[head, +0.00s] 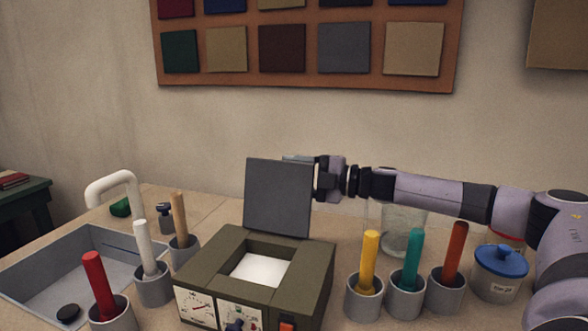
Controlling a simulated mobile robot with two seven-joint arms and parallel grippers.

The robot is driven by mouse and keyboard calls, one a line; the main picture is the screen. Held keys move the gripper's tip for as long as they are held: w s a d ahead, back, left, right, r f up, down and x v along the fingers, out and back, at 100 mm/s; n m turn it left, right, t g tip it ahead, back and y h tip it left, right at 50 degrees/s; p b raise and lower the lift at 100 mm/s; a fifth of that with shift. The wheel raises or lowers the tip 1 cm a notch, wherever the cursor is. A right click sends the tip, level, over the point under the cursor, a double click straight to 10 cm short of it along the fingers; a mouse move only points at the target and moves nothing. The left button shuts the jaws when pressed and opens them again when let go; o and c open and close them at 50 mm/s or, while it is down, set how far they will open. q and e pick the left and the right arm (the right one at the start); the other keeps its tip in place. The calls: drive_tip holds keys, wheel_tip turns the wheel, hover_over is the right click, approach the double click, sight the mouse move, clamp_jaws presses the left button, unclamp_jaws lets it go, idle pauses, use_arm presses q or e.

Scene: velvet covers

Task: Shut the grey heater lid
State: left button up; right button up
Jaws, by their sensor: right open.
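The grey heater lid (278,198) stands open, nearly upright, at the back edge of the olive heater box (312,262). The heater's top opening shows a white surface (262,269) inside. My right gripper (300,160) reaches in from the right, behind the upper right of the lid. Its fingertips are partly hidden by the lid, and I cannot tell whether they touch it. The right gripper is open. My left gripper is not in the view.
Cups with yellow (369,262), teal (412,259) and orange-brown (454,255) handles stand right of the heater, near a blue-lidded jar (499,272) and a glass vessel (403,238). More handled cups and a sink (40,275) are at left.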

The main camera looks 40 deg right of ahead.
drive_tip(key=shift+w, duration=0.1)
clamp_jaws()
